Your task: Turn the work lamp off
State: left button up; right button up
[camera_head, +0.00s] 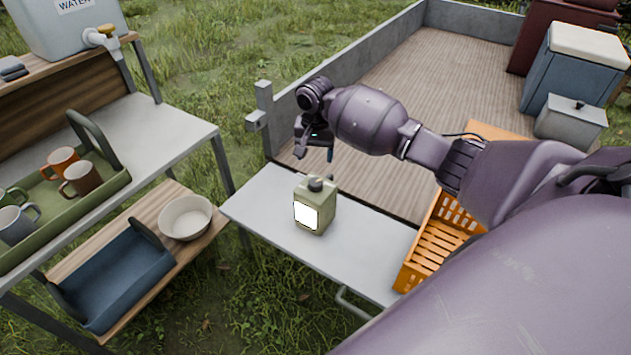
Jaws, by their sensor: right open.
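The work lamp (327,216) is an olive-green, box-shaped lamp standing upright on the light grey table. Its front panel shows bright white, and a dark knob is on its top. My right gripper (315,154) is open and empty, pointing down above and slightly behind the lamp, apart from it. My left gripper is not in view.
An orange crate (419,264) stands on the right part of the grey table (262,205), under my right arm. Behind is a wooden trailer bed (440,75) with coolers. A shelf with mugs, trays and a water container (75,30) stands at left.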

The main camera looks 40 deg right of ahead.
aim_at(315, 183)
jog(key=shift+f, duration=0.5)
notch_tip(315, 183, down, 8)
jog(key=shift+b, duration=0.95)
jog(key=shift+f, duration=0.85)
jog(key=shift+c, duration=0.3)
